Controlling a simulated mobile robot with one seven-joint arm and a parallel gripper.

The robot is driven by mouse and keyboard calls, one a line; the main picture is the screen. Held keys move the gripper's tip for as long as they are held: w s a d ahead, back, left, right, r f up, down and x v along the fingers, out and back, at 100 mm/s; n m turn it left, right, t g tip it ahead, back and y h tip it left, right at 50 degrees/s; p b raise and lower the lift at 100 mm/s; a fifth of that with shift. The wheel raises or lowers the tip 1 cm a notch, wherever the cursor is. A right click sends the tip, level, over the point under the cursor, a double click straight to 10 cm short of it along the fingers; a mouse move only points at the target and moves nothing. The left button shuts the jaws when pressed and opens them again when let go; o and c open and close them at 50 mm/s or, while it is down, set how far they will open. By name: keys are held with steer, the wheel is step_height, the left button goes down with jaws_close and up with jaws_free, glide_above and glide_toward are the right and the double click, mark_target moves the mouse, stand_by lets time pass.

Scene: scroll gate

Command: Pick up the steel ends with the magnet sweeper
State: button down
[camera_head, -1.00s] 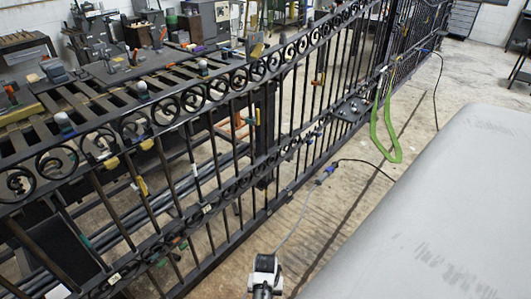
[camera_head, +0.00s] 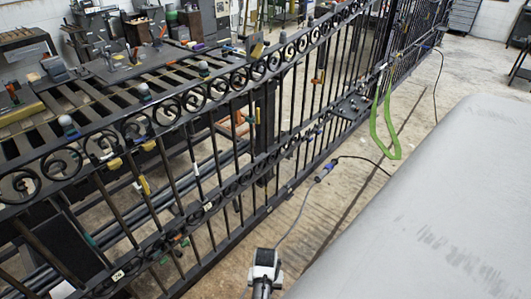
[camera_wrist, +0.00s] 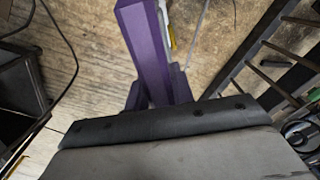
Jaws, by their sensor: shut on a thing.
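In the wrist view a long purple bar (camera_wrist: 146,40) extends up the picture from my gripper (camera_wrist: 158,96), over the concrete floor. It may be the magnet sweeper, but its far end is cut off and I cannot be sure. My gripper is shut on it, and its fingers are hard to tell from the bar. A thin yellow-and-white thing (camera_wrist: 171,30) shows just right of the bar. I cannot make out any steel ends in either view. In the head view neither the purple bar nor the gripper fingers can be made out.
A long black scroll gate (camera_head: 205,215) runs diagonally, with clamps and small coloured pieces on it. A slatted bench (camera_head: 95,100) stands behind it. A green strap (camera_head: 376,128) and a cable with a blue connector (camera_head: 326,170) hang or lie near its right side. Open concrete lies beyond.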

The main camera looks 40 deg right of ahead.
steer(key=shift+d+r+p, duration=0.1)
steer(key=shift+r+p, duration=0.95)
steer(key=shift+r, duration=1.5)
